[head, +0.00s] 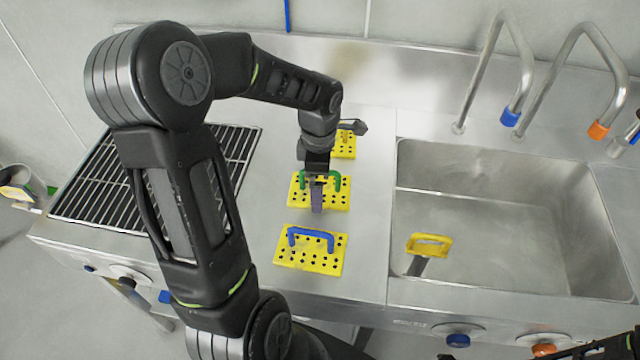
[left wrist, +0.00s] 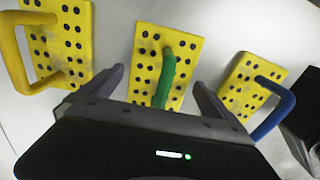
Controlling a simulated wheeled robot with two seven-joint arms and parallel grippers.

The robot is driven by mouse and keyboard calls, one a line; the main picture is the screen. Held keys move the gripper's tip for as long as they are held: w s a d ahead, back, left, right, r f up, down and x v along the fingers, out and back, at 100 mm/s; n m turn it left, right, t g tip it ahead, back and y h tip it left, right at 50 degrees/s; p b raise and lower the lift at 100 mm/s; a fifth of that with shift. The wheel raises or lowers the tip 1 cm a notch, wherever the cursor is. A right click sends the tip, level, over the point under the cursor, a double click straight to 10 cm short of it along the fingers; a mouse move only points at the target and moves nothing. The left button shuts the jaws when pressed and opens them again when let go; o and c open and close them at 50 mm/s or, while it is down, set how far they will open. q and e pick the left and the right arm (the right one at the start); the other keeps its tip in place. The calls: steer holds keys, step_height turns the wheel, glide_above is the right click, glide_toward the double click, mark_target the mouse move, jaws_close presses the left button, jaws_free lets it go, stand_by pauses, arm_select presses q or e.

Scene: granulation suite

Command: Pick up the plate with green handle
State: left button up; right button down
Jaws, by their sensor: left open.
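The plate with the green handle (head: 341,200) is yellow with dark holes and lies flat in the middle of a row of similar plates on the steel counter. In the left wrist view this plate (left wrist: 148,40) lies straight ahead, with its green handle (left wrist: 166,77) between the two fingers. My left gripper (head: 317,195) is open and over this plate; in the left wrist view its fingers (left wrist: 158,88) stand on either side of the handle. I cannot tell whether they touch it. My right gripper is not clearly in view.
A plate with a blue handle (head: 300,262) lies nearer, and a plate with a yellow handle (left wrist: 68,35) lies on the far side. A black grate (head: 85,190) is to the left.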

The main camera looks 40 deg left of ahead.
arm_select(q)
steer(key=shift+f, duration=0.4)
steer(key=c, duration=1.6)
